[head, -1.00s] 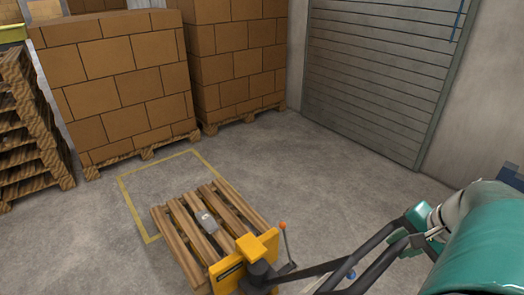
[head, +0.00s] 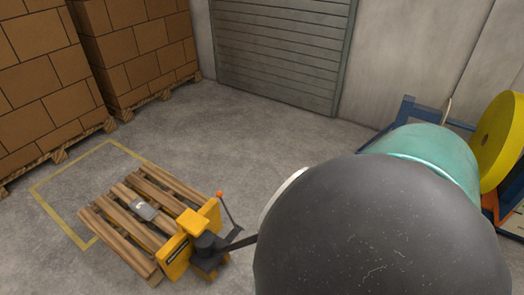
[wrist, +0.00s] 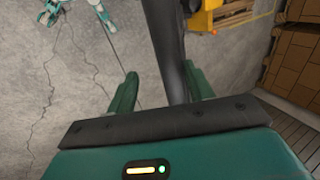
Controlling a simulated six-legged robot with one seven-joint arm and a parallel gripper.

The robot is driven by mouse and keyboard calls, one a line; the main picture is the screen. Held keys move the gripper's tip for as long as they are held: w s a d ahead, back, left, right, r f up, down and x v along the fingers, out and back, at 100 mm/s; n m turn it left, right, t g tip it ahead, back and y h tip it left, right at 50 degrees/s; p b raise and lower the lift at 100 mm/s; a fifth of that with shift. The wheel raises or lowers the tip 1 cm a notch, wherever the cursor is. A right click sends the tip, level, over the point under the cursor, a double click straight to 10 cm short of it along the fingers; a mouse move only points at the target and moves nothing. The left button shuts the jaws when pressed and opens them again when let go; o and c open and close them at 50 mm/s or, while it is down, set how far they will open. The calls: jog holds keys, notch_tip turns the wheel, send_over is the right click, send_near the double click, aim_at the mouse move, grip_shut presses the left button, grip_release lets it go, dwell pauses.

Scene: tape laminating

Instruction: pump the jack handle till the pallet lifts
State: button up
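The yellow pallet jack (head: 176,258) stands at the near end of the wooden pallet (head: 165,184), its forks under the slats. Whether the pallet is clear of the floor cannot be told. The jack's dark handle (head: 238,243) runs right from its base and vanishes behind my arm. In the wrist view the dark handle bar (wrist: 164,40) passes between the two green fingers of my gripper (wrist: 160,88). The fingers stand apart; a gap shows left of the bar, and the right finger is close to it or touching. My gripper is hidden in the head view.
A grey item (head: 143,211) lies on the pallet. A yellow floor outline (head: 60,220) surrounds part of it. Stacked cartons (head: 45,80) stand behind at left, a shutter door (head: 282,50) at the back. A yellow reel (head: 500,140) stands at right. Floor between is clear.

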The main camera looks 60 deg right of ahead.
dwell(0.3)
jog(key=v, duration=1.3)
jog(key=shift+r, duration=0.4)
jog(key=shift+s, duration=0.1)
jog(key=w+a+f+n+g, duration=0.1)
jog(key=w+a+n, duration=0.35)
jog(key=w, duration=0.75)
jog(key=w+a+f+n, duration=0.1)
jog(key=w+a+n, duration=0.4)
jog(key=w, duration=0.7)
jog(key=w+a+n, duration=0.4)
jog(key=a, duration=0.8)
jog(key=w+a+f+n+t, duration=0.1)
jog(key=w+a+n, duration=0.3)
jog(key=a, duration=0.8)
jog(key=shift+f+t, duration=0.3)
jog(key=shift+f, duration=0.05)
